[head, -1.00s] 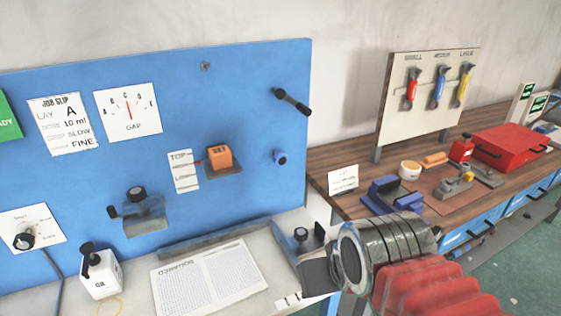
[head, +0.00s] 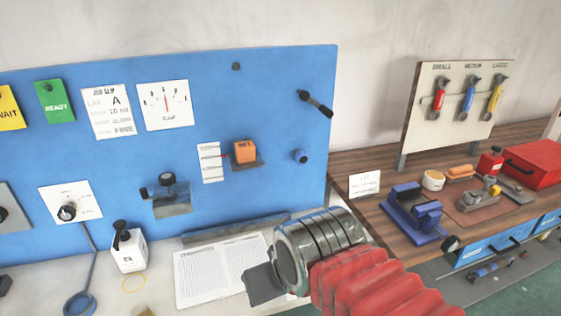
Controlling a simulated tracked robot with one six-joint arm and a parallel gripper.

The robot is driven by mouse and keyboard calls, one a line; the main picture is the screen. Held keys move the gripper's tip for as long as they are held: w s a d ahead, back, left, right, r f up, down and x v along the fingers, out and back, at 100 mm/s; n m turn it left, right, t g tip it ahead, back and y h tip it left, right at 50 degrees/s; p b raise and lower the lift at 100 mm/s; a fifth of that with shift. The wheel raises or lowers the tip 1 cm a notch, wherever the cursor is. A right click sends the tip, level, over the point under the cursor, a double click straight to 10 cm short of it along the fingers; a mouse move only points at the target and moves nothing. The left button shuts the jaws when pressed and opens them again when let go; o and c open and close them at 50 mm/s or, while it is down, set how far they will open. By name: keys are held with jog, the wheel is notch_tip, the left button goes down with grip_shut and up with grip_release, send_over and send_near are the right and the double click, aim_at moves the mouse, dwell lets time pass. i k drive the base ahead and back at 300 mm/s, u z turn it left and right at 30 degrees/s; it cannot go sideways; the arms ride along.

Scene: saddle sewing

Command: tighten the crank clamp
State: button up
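A black crank handle (head: 316,104) sticks out of the upper right of the blue board. A grey block with a black knob and a side handle (head: 170,194) is mounted lower on the board. A blue vice-like clamp (head: 412,214) stands on the wooden bench, with a black round knob (head: 450,243) near its front. I cannot tell for certain which of these is the crank clamp. My gripper (head: 262,284) is low in the middle, over the white bench, and apart from all of these. One dark flat finger shows; its opening is hidden.
An orange block (head: 245,151) sits on a small shelf beside a level card. A printed sheet (head: 222,270) and a white oil bottle (head: 129,248) are on the white bench. A tool board (head: 460,105) and a red box (head: 533,163) are at the right.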

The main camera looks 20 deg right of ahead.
aim_at(302, 158)
jog(key=u, duration=1.4)
jog(key=k, duration=1.6)
jog(key=z, duration=0.45)
jog(key=i, duration=1)
jog(key=z, duration=0.05)
